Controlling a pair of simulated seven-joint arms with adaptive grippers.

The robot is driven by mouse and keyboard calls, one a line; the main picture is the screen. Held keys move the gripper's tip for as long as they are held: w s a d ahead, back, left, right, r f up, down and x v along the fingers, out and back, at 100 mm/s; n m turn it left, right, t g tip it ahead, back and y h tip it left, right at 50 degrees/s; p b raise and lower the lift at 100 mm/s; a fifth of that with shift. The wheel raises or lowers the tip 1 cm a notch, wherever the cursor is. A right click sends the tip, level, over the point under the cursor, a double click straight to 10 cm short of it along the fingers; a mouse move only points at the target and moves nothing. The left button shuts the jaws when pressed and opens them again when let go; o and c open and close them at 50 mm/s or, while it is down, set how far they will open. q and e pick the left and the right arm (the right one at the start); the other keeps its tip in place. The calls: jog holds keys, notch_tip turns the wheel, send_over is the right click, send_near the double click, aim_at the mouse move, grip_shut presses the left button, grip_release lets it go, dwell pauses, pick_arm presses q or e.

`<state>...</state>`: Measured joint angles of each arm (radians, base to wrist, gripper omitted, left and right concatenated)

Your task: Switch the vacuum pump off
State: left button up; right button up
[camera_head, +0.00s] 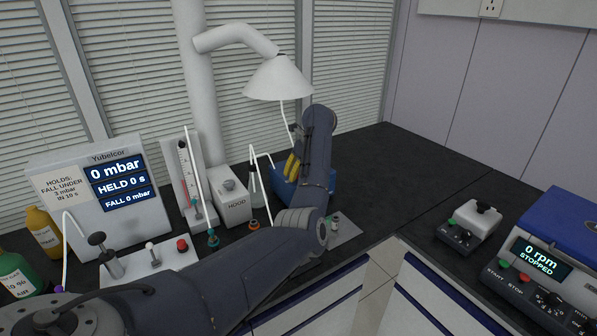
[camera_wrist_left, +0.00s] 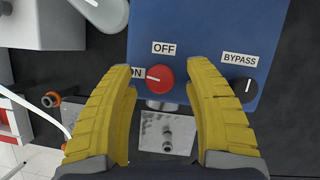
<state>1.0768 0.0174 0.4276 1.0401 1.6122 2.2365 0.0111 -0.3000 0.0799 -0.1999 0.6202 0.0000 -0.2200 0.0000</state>
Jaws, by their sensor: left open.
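The vacuum pump (camera_head: 283,192) is a blue box on the dark bench, partly hidden behind my left arm in the head view. In the left wrist view its blue face (camera_wrist_left: 205,30) carries a red round knob (camera_wrist_left: 159,77) with labels OFF above it and ON to its left. The knob's white mark points left, towards ON. A black BYPASS knob (camera_wrist_left: 242,90) sits to the right. My left gripper (camera_head: 291,167) has yellow fingers and is open. In the wrist view its fingers (camera_wrist_left: 161,85) stand on either side of the red knob, with visible gaps. My right gripper is not in view.
A white HOOD box (camera_head: 232,208) and a flask with tubing (camera_head: 257,190) stand left of the pump. A metal plate with a small fitting (camera_wrist_left: 165,134) lies in front. A pressure display (camera_head: 118,185) reads 0 mbar. Bench right of the pump is clear (camera_head: 375,170).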

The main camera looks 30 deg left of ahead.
pick_arm(q)
grip_shut()
dwell(0.3)
jog(key=shift+m, duration=0.4)
jog(key=m+t, duration=0.1)
jog(key=m, duration=0.2)
jog(key=shift+s, duration=0.1)
jog(key=m+t, duration=0.1)
jog(key=m, duration=0.1)
jog(key=m+h, duration=0.1)
jog(key=m, duration=0.1)
jog(key=shift+a+r+m+t+h, duration=0.15)
jog(key=shift+m+t+h, duration=0.15)
jog(key=shift+t, duration=0.1)
jog(key=m+h, duration=0.1)
jog(key=m, duration=0.3)
jog(key=shift+a+t, duration=0.1)
jog(key=shift+t, duration=0.2)
jog(key=shift+m+h, duration=0.8)
jog(key=shift+m, duration=0.9)
